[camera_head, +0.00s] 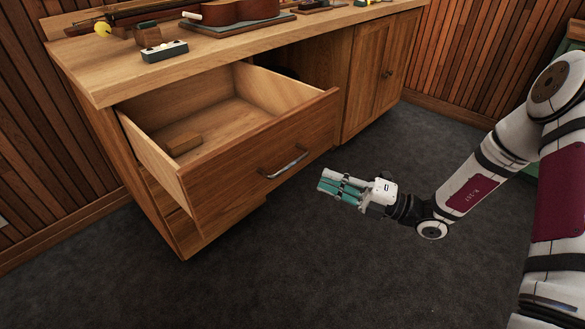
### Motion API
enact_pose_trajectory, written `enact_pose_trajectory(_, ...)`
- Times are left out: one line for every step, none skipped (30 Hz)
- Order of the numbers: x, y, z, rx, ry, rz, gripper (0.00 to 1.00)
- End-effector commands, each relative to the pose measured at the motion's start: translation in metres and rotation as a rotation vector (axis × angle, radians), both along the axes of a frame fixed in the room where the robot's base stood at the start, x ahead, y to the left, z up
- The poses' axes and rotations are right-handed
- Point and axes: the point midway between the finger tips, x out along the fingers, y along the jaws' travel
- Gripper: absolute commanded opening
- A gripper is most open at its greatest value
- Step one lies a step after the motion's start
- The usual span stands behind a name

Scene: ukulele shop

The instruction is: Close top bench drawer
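The top bench drawer (240,164) is pulled well out of the wooden workbench (90,82). Its front carries a metal bar handle (284,166). A small wooden block (184,142) lies inside the drawer near its left side. My gripper (322,186) is to the right of the drawer front, apart from the handle, and points left. Its teal-padded fingers look close together, but whether they are fully shut is unclear. I see nothing held in it.
The benchtop holds a ukulele body (232,12) and a small dark box (164,51). Lower drawers (185,232) sit closed beneath the open one. A cabinet door (366,75) is shut at right. Grey floor in front is clear.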

Motion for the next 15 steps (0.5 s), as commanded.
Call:
enact_pose_trajectory(0.002, 0.011, 0.001, -0.001, -0.002, 0.005, 0.18)
enact_pose_trajectory(0.004, 0.017, 0.002, -0.001, -0.003, 0.005, 0.18)
enact_pose_trajectory(0.006, 0.024, 0.003, 0.0, -0.003, 0.005, 0.18)
enact_pose_trajectory(0.007, 0.03, 0.004, 0.0, -0.003, 0.006, 0.18)
enact_pose_trajectory(0.009, 0.036, 0.005, 0.0, -0.003, 0.006, 0.18)
enact_pose_trajectory(0.011, 0.043, 0.006, -0.001, -0.003, 0.006, 0.18)
enact_pose_trajectory(0.012, 0.049, 0.007, -0.001, -0.003, 0.006, 0.18)
enact_pose_trajectory(0.014, 0.054, 0.008, -0.001, -0.004, 0.004, 0.18)
enact_pose_trajectory(0.016, 0.061, 0.01, 0.0, -0.004, 0.004, 0.18)
enact_pose_trajectory(0.017, 0.066, 0.011, 0.0, -0.004, 0.004, 0.18)
enact_pose_trajectory(0.018, 0.071, 0.011, -0.001, -0.004, 0.004, 0.18)
enact_pose_trajectory(0.02, 0.076, 0.012, -0.001, -0.003, 0.003, 0.18)
enact_pose_trajectory(0.021, 0.08, 0.013, -0.002, -0.003, 0.003, 0.18)
enact_pose_trajectory(0.022, 0.084, 0.014, -0.003, -0.004, 0.004, 0.18)
enact_pose_trajectory(0.023, 0.087, 0.015, -0.002, -0.004, 0.002, 0.18)
